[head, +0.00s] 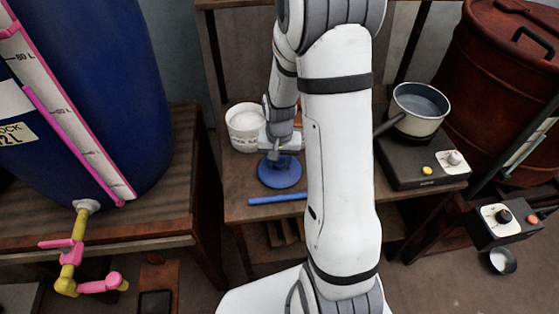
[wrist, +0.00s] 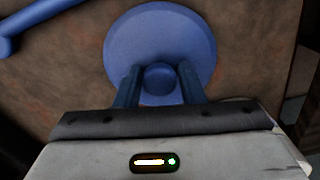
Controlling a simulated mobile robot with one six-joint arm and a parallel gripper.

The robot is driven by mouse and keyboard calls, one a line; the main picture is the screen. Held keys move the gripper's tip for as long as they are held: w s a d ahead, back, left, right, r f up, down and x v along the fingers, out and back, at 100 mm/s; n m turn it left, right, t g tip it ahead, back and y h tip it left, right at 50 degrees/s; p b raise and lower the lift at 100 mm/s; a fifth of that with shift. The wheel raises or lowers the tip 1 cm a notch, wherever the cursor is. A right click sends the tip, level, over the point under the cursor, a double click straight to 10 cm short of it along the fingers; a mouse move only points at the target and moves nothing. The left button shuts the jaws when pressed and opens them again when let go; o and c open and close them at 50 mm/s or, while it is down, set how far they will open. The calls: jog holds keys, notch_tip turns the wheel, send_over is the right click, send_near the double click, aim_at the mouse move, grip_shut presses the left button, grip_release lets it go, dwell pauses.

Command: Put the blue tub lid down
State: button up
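The blue tub lid (head: 280,172) is a round disc with a round knob in its middle. In the head view it is level, at or just above the wooden table, in front of the white tub (head: 247,128). In the wrist view the lid (wrist: 160,35) fills the upper middle. My gripper (wrist: 160,72) has one finger on each side of the knob and looks shut on it. In the head view my gripper (head: 272,154) is above the lid, partly hidden by my arm. Whether the lid's underside touches the table cannot be told.
A blue rod (head: 277,199) lies near the table's front edge, just in front of the lid; it also shows in the wrist view (wrist: 35,20). A pot (head: 419,109) stands on a hotplate (head: 427,172) at the right. A large blue barrel (head: 110,90) stands at the left.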

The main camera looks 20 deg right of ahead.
jog(key=shift+o, duration=1.4)
notch_tip(320, 180, up, 11)
jog(key=p, duration=0.2)
jog(key=s+a+r+n+t, duration=0.1)
jog(key=s+a+r+n, duration=0.1)
jog(key=s+r, duration=0.3)
jog(key=s+a+r+n+t, duration=0.1)
jog(key=s+r, duration=0.4)
jog(key=s, duration=0.5)
jog(key=shift+s+a+r+n, duration=0.25)
jog(key=shift+a+r+n, duration=0.1)
jog(key=shift+a+n, duration=0.55)
jog(key=shift+t, duration=0.3)
jog(key=p+v, duration=0.1)
jog(key=v, duration=0.1)
jog(key=p+v, duration=0.1)
jog(key=p, duration=0.1)
jog(key=w+p+v, duration=0.1)
jog(key=p+v, duration=0.1)
jog(key=shift+s+r, duration=0.1)
jog(key=shift+r, duration=0.35)
